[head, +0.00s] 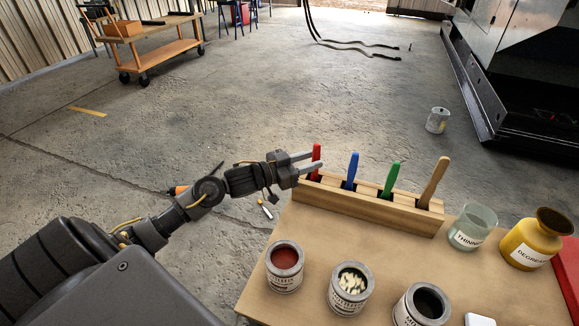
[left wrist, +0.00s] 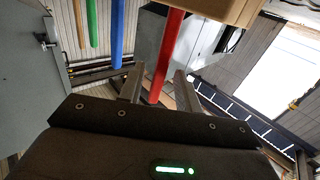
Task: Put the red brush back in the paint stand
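The red brush (head: 316,153) stands handle up at the left end of the wooden paint stand (head: 365,209). Its lower end is hidden, so I cannot tell how deep it sits. My left gripper (head: 304,162) is at the handle, above the stand's left end. In the left wrist view the red handle (left wrist: 165,60) passes between the two fingers of the left gripper (left wrist: 159,88). Gaps show on both sides, so the gripper looks open. The handle is nearer the left finger in that view. My right gripper is out of view.
A blue brush (head: 351,170), a green brush (head: 391,178) and a tan brush (head: 433,182) stand in the same stand. Paint cans (head: 284,267), a thinner jar (head: 472,227) and a yellow degreaser pot (head: 535,240) are on the table (head: 400,262). Floor left of the table is mostly clear.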

